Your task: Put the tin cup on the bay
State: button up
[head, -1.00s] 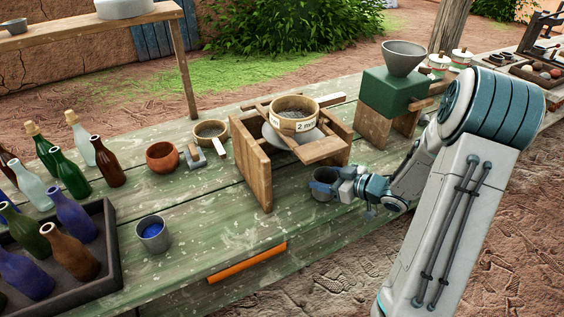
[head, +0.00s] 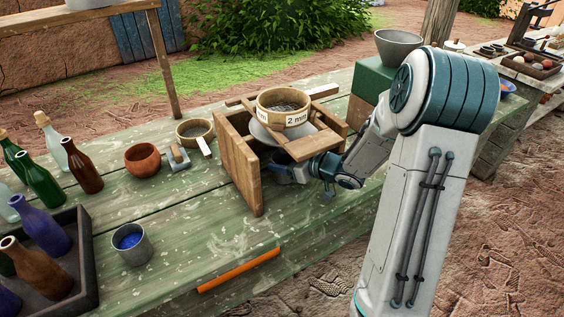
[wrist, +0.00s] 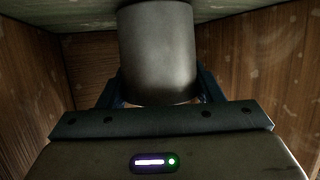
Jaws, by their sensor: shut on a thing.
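The tin cup (wrist: 158,55) is a plain grey cylinder between my gripper's two dark blue fingers in the wrist view. My gripper (head: 284,172) is shut on it, inside the wooden stand (head: 240,167) in the head view. The bay is the space under the stand's top. In the wrist view, wooden walls (wrist: 262,62) stand on both sides of the cup, apart from it, and the pale green tabletop shows at the top edge. In the head view the cup is mostly hidden by the fingers and stand. I cannot tell whether it touches the table.
A sieve marked "2 mm" (head: 284,108) sits on the stand. A grey cup with blue contents (head: 131,244), an orange stick (head: 238,271), a brown bowl (head: 142,160) and several bottles stand left and in front. A green box (head: 373,80) with a grey bowl stands right.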

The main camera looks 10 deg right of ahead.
jog(key=shift+a+f, duration=0.2)
jog(key=o, duration=1)
jog(key=shift+o, duration=0.2)
jog(key=shift+r, duration=0.1)
jog(key=shift+d+r, duration=0.15)
jog(key=shift+r, duration=0.05)
jog(key=p+v, duration=0.1)
jog(key=v, duration=1)
jog(key=shift+s+d, duration=0.25)
jog(key=shift+r, duration=0.1)
